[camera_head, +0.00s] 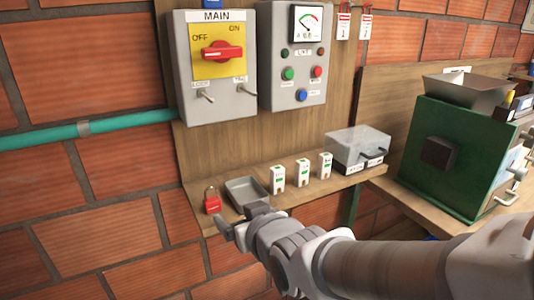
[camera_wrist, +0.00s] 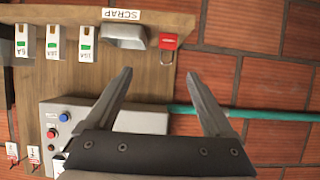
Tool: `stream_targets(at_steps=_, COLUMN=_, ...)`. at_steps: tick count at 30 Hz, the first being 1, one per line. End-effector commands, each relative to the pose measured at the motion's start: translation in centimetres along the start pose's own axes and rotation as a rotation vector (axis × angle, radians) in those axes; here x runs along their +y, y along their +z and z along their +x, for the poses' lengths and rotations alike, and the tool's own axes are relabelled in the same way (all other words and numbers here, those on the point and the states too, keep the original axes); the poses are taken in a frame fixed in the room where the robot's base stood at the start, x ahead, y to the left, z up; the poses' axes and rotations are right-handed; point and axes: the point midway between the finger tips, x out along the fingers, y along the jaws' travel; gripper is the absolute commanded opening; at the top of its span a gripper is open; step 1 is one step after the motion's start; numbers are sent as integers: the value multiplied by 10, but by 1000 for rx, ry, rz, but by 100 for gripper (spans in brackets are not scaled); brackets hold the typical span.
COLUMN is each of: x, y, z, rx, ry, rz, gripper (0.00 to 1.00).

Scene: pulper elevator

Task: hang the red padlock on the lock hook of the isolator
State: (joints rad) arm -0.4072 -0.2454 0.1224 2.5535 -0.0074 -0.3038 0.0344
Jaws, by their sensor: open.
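The red padlock (camera_head: 212,203) stands on the wooden shelf at its left end, its shackle up. In the wrist view the padlock (camera_wrist: 168,41) lies ahead, between and beyond my fingertips. My gripper (camera_head: 238,222) is open and empty, in front of the shelf edge near the padlock, apart from it. Both fingers show spread in the wrist view (camera_wrist: 158,72). The isolator (camera_head: 215,105) is the grey MAIN box on the wall board, with a red handle (camera_head: 222,51) on a yellow plate. Two small metal pieces, left (camera_head: 207,96) and right (camera_head: 243,91), stick out below; their labels are too small to read surely.
A grey tray (camera_head: 262,183), labelled SCRAP in the wrist view, sits right of the padlock. Three white labelled blocks (camera_head: 302,172) and a clear-lidded box (camera_head: 357,150) stand further right. A meter box (camera_head: 297,75) adjoins the isolator. A green machine (camera_head: 450,155) stands at right.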

Motion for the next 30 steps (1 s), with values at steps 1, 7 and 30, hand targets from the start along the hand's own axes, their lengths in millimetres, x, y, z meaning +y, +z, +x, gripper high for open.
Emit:
stream_targets(at_steps=1, x=-7, y=3, z=5, rx=14, ry=-16, rz=-5, gripper=88)
stream_targets(at_steps=7, x=-15, y=0, z=13, rx=42, ry=-34, rz=-10, gripper=88)
stream_targets(at_steps=30, x=-16, y=-6, z=52, rx=37, ry=-34, rz=-9, gripper=88)
